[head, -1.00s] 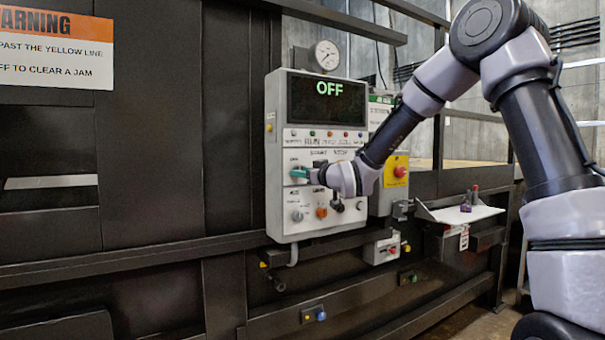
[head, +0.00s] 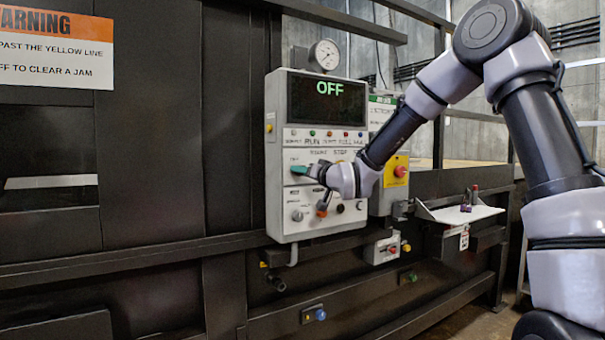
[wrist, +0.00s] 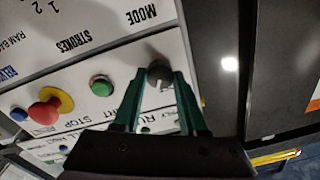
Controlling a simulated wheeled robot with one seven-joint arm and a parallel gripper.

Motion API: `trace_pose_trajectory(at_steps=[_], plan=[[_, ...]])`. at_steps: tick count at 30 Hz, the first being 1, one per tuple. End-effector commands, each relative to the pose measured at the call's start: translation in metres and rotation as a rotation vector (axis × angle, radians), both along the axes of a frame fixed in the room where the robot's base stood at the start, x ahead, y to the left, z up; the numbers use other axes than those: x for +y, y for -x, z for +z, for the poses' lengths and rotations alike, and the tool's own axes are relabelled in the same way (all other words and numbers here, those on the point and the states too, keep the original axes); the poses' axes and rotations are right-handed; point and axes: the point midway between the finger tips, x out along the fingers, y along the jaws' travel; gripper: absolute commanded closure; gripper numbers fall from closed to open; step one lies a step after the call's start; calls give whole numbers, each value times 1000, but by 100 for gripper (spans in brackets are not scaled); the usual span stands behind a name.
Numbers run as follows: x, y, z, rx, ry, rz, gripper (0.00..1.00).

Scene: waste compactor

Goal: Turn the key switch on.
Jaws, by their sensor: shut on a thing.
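The grey control panel (head: 281,222) stands upright on the compactor's front. Its display (head: 327,101) reads OFF in green. My gripper (head: 299,169) is at the panel's left side, below the display. In the wrist view, my gripper's green fingers (wrist: 159,79) are shut on the key switch (wrist: 158,70), a dark round knob with a pale mark, one finger on each side. The head view hides the knob behind the fingers. The lettering beside it is only partly readable.
In the wrist view, a green button (wrist: 101,86) and a red button on a yellow ring (wrist: 50,107) sit near the fingers. A yellow box with a red button (head: 400,171) is right of my wrist. A small white shelf (head: 468,214) juts out farther right.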

Motion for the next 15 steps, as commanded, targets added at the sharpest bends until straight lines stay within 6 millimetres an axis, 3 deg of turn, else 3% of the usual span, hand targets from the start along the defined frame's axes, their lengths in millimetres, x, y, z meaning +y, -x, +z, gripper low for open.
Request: trace_pose_trajectory(at_steps=[15], plan=[[-1, 0, -1, 221, -327, -1, 100]])
